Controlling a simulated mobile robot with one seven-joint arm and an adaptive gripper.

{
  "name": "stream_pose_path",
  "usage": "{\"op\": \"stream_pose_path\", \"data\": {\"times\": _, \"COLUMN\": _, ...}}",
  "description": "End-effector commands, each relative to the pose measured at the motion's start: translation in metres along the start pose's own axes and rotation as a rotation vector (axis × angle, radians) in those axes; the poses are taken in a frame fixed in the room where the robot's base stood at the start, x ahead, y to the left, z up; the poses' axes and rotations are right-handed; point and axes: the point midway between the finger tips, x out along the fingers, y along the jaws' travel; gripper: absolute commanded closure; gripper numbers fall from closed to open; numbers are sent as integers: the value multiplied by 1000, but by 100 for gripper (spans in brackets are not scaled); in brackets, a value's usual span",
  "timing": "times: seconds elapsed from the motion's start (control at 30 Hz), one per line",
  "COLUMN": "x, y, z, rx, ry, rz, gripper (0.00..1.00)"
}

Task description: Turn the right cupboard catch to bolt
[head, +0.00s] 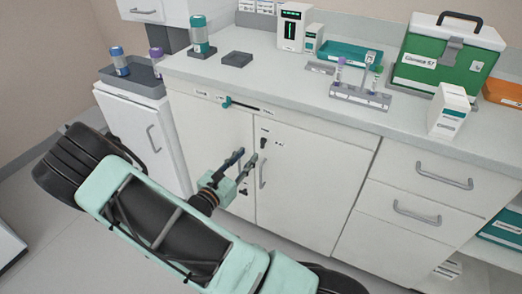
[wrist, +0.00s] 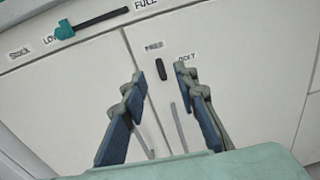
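The right cupboard catch (head: 264,142) is a small black lever on the right cupboard door (head: 310,185), near its upper left corner. In the wrist view the catch (wrist: 160,72) stands close to upright, its top end by the upper label (wrist: 154,46). A second label (wrist: 187,57), seeming to read BOLT, is to its right and partly covered by a finger. My gripper (head: 247,155) is open and empty in front of the doors. In the wrist view the catch shows between the spread fingertips of my gripper (wrist: 160,75), beyond them; I see no contact.
A door handle (head: 263,171) hangs below the catch. A slider with a teal knob (head: 227,102) runs along the panel above. The counter (head: 270,75) overhead holds a tube rack (head: 361,96) and a green case (head: 448,60). Drawers (head: 415,190) are to the right.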

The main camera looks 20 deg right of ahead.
Motion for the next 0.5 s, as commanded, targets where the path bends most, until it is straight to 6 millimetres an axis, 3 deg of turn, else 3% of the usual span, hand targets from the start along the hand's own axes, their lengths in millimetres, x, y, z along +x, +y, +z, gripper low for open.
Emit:
{"op": "stream_pose_path", "data": {"times": 0.03, "x": -2, "y": -1, "z": -12, "rx": -15, "ry": -14, "rz": 18, "gripper": 72}}
{"op": "stream_pose_path", "data": {"times": 0.1, "x": -5, "y": -1, "z": -18, "rx": -24, "ry": -27, "rz": 36, "gripper": 72}}
{"op": "stream_pose_path", "data": {"times": 0.27, "x": 1, "y": -1, "z": -20, "rx": -27, "ry": -35, "rz": 46, "gripper": 72}}
{"op": "stream_pose_path", "data": {"times": 0.5, "x": 41, "y": 0, "z": -19, "rx": -26, "ry": -35, "rz": 43, "gripper": 72}}
